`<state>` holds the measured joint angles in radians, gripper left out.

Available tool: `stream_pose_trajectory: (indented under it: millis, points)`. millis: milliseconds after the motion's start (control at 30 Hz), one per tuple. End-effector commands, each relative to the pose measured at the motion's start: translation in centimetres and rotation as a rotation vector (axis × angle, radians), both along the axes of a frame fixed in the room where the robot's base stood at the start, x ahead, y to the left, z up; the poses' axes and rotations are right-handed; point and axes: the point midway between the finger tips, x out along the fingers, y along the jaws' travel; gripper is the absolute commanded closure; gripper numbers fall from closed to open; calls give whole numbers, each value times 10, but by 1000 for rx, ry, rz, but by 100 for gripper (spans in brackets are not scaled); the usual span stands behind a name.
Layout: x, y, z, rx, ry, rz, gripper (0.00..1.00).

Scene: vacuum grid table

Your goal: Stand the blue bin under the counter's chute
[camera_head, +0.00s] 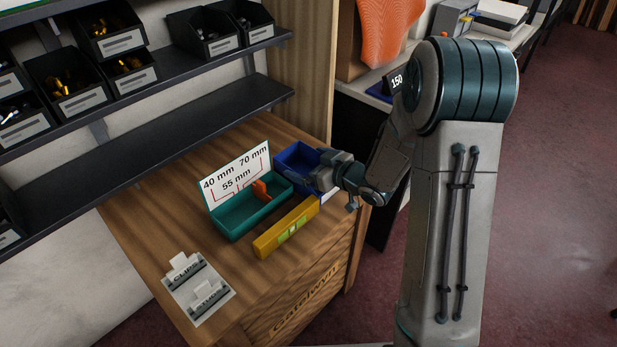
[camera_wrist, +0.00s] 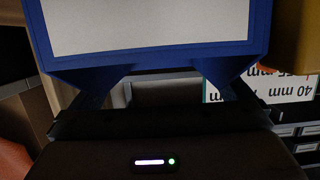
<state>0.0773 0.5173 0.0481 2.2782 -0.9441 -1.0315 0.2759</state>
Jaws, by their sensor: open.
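The blue bin (camera_head: 294,158) stands on the wooden bench top, at its right edge beyond the teal tray. My gripper (camera_head: 322,172) is at the bin's right side, and its jaws partly hide that side. In the wrist view the bin's blue body (camera_wrist: 150,62) with a pale panel fills the top. The open fingers of my gripper (camera_wrist: 165,92) are at either side of its narrow lower part; I cannot tell whether they touch it. A black display reading 150 (camera_head: 396,80) stands on the side table, partly behind my arm. I cannot make out a chute.
A teal tray (camera_head: 240,218) with a size card and an orange piece stands left of the bin. A yellow level (camera_head: 286,228) lies in front. Shelves with black part bins (camera_head: 70,85) overhang the bench. An orange cloth (camera_head: 387,28) hangs behind.

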Motion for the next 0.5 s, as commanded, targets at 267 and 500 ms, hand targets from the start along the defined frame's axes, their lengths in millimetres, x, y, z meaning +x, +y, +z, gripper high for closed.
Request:
stream_pose_trajectory:
  millis: [267, 500]
  points:
    - [5, 5, -2, 0, 0, -2, 0]
    - [5, 5, -2, 0, 0, -1, 38]
